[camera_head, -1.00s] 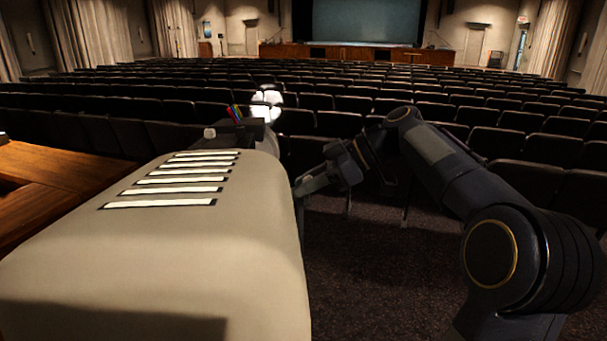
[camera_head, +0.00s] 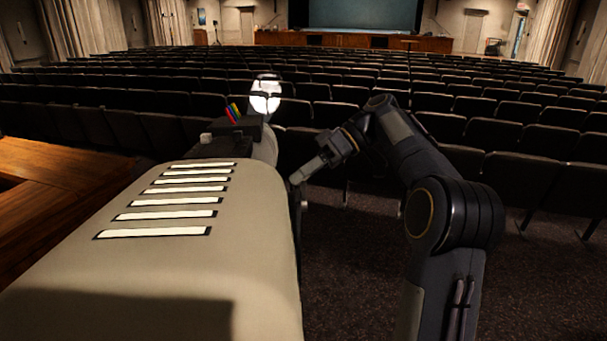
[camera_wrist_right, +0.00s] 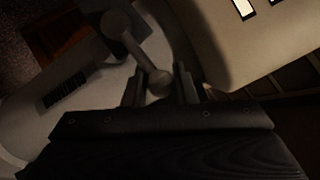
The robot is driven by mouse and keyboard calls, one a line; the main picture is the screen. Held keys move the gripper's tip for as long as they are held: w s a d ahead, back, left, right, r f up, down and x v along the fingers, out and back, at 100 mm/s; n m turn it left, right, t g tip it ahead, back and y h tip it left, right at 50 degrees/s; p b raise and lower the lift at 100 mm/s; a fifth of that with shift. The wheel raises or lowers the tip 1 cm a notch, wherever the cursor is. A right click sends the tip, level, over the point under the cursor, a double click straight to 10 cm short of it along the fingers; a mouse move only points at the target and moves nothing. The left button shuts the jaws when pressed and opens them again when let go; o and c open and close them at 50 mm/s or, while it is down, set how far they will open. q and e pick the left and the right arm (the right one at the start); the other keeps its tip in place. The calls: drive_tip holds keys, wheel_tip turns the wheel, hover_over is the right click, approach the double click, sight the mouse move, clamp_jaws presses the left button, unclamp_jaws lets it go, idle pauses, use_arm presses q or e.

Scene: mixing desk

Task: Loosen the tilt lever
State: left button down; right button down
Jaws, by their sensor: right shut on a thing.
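The tilt lever (camera_wrist_right: 126,42) shows in the right wrist view as a pale bar with a round knob (camera_wrist_right: 160,82) at its end. My right gripper (camera_wrist_right: 159,87) has its two fingers on either side of this knob and is shut on it. In the head view, my right gripper (camera_head: 300,178) reaches in from the right to the right side of the beige lamp housing (camera_head: 250,255). The lever is too small and dark to make out there. The lever's pivot end meets the pale lamp body (camera_wrist_right: 65,100) in the wrist view. My left gripper is not in view.
The housing has several pale slots on top and fills the lower left. A dark box with coloured tabs (camera_head: 236,125) sits at its far end. A wooden desk (camera_head: 60,185) stands at the left. Rows of dark seats (camera_head: 510,185) lie beyond, with open carpet at the right.

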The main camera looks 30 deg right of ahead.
drive_tip(key=shift+d+f, duration=0.1)
drive_tip(key=shift+f, duration=0.2)
drive_tip(key=c, duration=1.6)
unclamp_jaws()
drive_tip(key=o, duration=0.4)
drive_tip(key=shift+w+d, duration=0.1)
drive_tip(key=shift+w, duration=0.05)
drive_tip(key=shift+r, duration=0.15)
wheel_tip(320, 180, up, 3)
drive_tip(key=shift+f, duration=0.2)
drive_tip(key=shift+s+a+r+b, duration=0.7)
drive_tip(key=shift+s+a+r, duration=0.6)
drive_tip(key=shift+s+r, duration=0.6)
drive_tip(key=shift+s+a+r+b, duration=0.75)
drive_tip(key=shift+s+a+r, duration=0.7)
drive_tip(key=shift+s, duration=0.6)
drive_tip(key=shift+s+a+r+b, duration=0.7)
drive_tip(key=shift+s+a+r, duration=0.5)
drive_tip(key=shift+s+r, duration=0.75)
